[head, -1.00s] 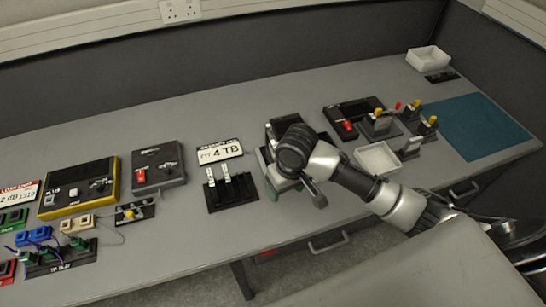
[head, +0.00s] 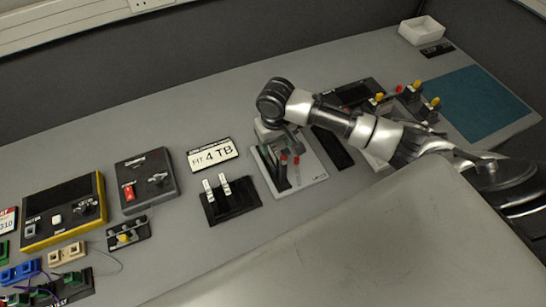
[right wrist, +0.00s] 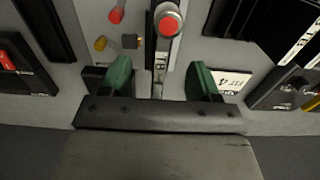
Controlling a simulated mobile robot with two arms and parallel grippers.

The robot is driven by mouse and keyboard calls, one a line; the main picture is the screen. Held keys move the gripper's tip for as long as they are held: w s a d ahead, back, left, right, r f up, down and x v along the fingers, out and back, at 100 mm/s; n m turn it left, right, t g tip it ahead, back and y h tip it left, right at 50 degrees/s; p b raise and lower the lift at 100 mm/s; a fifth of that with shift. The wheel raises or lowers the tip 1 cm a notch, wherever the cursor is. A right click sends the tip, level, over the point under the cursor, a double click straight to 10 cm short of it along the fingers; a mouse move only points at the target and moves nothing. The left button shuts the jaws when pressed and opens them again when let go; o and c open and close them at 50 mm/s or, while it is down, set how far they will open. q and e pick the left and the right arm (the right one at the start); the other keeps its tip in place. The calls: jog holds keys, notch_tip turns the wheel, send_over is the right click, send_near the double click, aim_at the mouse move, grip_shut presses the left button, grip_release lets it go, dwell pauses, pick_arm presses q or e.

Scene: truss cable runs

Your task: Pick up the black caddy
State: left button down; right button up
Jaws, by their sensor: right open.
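Right of the "FIT 4 TB" sign, a pale grey unit (head: 313,172) carries a dark upright piece (head: 280,172) and red-tipped parts. I cannot tell for sure which piece is the black caddy. My right gripper (head: 272,133) is over the back of this unit, pointing down. In the right wrist view its two green fingertips (right wrist: 160,80) are open and apart. A narrow labelled upright bar (right wrist: 159,62) with a red round button (right wrist: 168,24) shows between and beyond them. Nothing is held. My left gripper is out of view.
Left of the unit are the "FIT 4 TB" sign (head: 213,153) and a black rack (head: 238,204) with two white-labelled pieces. Further left are a dark switch box (head: 147,180) and a yellow-edged box (head: 62,213). A teal mat (head: 480,105) and white bin (head: 422,30) lie right.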

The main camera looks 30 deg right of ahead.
aim_at(274, 147)
jog(key=shift+f, duration=0.65)
jog(key=f, duration=0.3)
jog(key=f+p, duration=0.1)
jog(key=shift+w+f, duration=0.25)
jog(key=shift+w, duration=0.1)
jog(key=shift+f, duration=0.25)
jog(key=c, duration=0.4)
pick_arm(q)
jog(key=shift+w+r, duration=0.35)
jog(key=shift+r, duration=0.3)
pick_arm(e)
jog(key=c, duration=0.6)
jog(key=shift+r, duration=0.1)
